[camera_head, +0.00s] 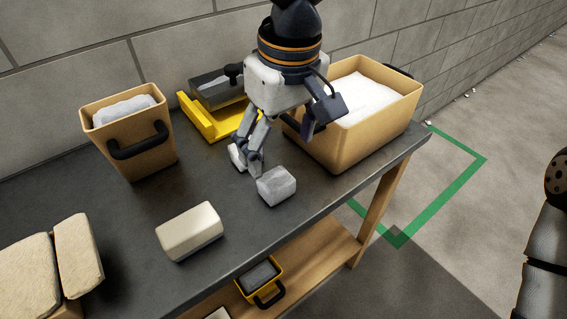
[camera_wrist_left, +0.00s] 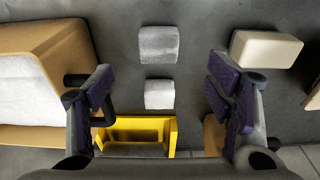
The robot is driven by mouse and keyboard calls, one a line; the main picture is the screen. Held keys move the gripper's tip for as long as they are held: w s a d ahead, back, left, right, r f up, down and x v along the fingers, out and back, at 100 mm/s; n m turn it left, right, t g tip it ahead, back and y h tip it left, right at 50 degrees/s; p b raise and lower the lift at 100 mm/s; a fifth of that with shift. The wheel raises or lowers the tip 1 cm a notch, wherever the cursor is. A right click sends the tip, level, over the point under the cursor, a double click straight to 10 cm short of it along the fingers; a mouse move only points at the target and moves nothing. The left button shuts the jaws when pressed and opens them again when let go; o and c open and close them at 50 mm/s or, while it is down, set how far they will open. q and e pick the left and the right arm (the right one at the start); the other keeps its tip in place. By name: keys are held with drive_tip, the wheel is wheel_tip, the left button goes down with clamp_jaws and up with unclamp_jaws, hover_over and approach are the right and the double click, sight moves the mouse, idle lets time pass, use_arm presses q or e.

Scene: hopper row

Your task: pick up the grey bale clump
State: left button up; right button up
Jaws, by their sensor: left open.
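The grey bale clump (camera_head: 276,186) is a small rough block lying on the dark bench top, near its front edge. It also shows in the left wrist view (camera_wrist_left: 158,45), at the top, beyond the fingertips. My left gripper (camera_head: 281,146) is open and empty above the bench, just behind the grey clump in the head view. In the left wrist view its purple-padded fingers (camera_wrist_left: 168,92) stand wide apart, with a white clump (camera_wrist_left: 159,94) showing in the gap. That clump (camera_head: 237,157) is partly hidden by a finger in the head view. My right gripper is not in view.
A large tan bin (camera_head: 390,118) of white material stands right, a smaller tan bin (camera_head: 150,157) left. A yellow tray (camera_head: 203,122) lies behind my gripper. A cream block (camera_head: 190,232) lies front left. Bench is clear around the grey clump's front and right.

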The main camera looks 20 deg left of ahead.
sight(276, 177)
use_arm(q)
drive_tip(key=f, duration=0.6)
drive_tip(key=w+a+f+b, duration=0.1)
drive_tip(key=f, duration=0.3)
drive_tip(key=shift+a, duration=0.1)
drive_tip(key=shift+w+r, duration=0.1)
drive_tip(key=shift+r, duration=0.05)
drive_tip(key=c, duration=1)
